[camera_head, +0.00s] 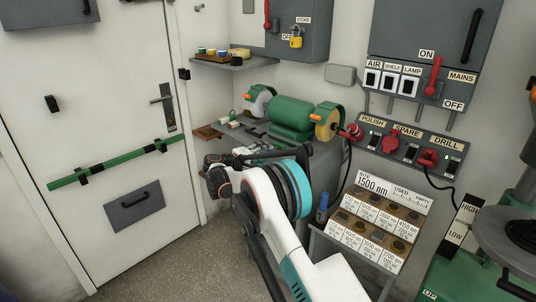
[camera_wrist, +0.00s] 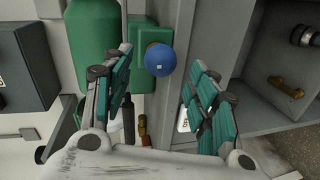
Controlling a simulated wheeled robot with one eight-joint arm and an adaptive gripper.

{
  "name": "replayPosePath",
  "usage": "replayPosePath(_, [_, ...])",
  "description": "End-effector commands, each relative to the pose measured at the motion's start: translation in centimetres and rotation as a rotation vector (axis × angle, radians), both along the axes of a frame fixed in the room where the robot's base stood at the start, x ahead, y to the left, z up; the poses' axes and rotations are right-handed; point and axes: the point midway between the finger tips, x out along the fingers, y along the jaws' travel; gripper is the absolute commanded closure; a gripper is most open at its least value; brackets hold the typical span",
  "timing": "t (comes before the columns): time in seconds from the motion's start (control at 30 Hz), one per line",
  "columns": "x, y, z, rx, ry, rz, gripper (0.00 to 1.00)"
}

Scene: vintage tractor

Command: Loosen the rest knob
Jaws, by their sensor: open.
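In the wrist view, a round blue knob (camera_wrist: 160,60) with a small pale mark sits in front of a green block. I cannot tell for certain that it is the rest knob. My gripper (camera_wrist: 158,72) is open, with one teal-padded finger to each side of the knob in the picture. No contact shows, and the remaining distance is unclear. In the head view, the green bench grinder (camera_head: 292,115) stands on the grey bench, with orange parts at its wheels. My gripper (camera_head: 215,178) is in front of the bench; its fingertips and the blue knob are not clear there.
A grey open cabinet (camera_wrist: 285,115) flanks the right finger in the wrist view. In the head view, a rack of labelled pieces (camera_head: 372,228) stands right of my arm. A switch panel (camera_head: 410,148) is on the wall behind. Floor is free before the door (camera_head: 90,130).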

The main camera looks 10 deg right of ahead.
Motion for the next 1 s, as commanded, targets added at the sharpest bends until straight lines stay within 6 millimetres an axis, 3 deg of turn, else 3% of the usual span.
replayPosePath(0.2, [-2.5,3.8,0.9,0.000,-0.001,0.003,0.46])
replayPosePath(0.4, [-4.1,5.9,1.5,0.000,0.000,0.001,0.46])
replayPosePath(0.67, [-4.6,6.6,1.7,-0.001,-0.001,0.000,0.46])
replayPosePath(1.0, [-4.9,6.0,2.6,0.017,0.006,-0.001,0.46])
